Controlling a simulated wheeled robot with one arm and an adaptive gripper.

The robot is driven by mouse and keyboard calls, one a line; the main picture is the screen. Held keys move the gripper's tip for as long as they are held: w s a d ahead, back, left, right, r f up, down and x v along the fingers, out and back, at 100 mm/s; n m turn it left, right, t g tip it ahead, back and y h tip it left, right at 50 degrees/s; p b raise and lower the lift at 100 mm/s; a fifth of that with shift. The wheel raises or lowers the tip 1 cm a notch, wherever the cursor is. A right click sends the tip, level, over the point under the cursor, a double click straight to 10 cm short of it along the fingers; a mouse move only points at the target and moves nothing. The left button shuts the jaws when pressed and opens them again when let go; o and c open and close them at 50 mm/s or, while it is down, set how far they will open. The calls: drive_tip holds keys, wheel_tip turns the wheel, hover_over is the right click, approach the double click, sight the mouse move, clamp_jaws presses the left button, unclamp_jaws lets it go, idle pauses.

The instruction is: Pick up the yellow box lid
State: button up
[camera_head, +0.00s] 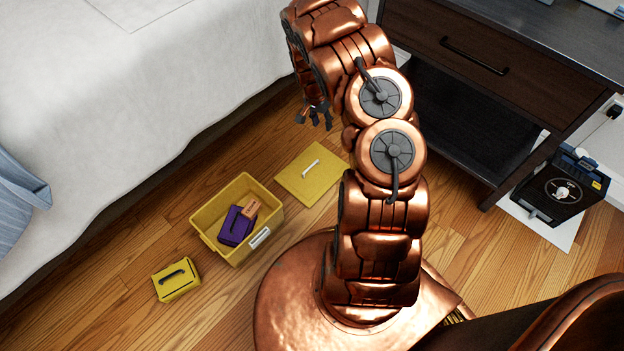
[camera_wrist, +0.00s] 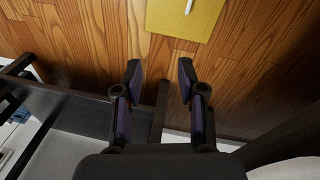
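The yellow box lid (camera_head: 311,174) lies flat on the wooden floor, with a pale handle on top. It also shows at the top edge of the wrist view (camera_wrist: 184,16), where it is partly cut off by the frame. My gripper (camera_head: 314,117) hangs in the air above the floor, beyond the lid in the head view. In the wrist view my gripper (camera_wrist: 160,78) has its two fingers spread apart with nothing between them. The lid lies beyond the fingertips and apart from them. The open yellow box (camera_head: 205,239) stands just left of the lid.
A purple item (camera_head: 236,227) and a small orange item (camera_head: 251,208) lie in the box. A small yellow case (camera_head: 176,280) with a dark handle lies left of it. The bed (camera_head: 120,110) borders the floor at left. A dark desk (camera_head: 480,75) and a black machine (camera_head: 563,188) are at right.

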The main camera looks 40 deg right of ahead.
drive_tip(key=m+t+y+b, duration=0.1)
drive_tip(key=m+b, duration=0.1)
drive_tip(key=b, duration=0.5)
hover_over(311, 166)
wheel_tip(311, 166, down, 22)
drive_tip(key=shift+f+b, duration=2)
drive_tip(key=shift+f, duration=1.6)
drive_tip(key=shift+r, duration=0.1)
clamp_jaws()
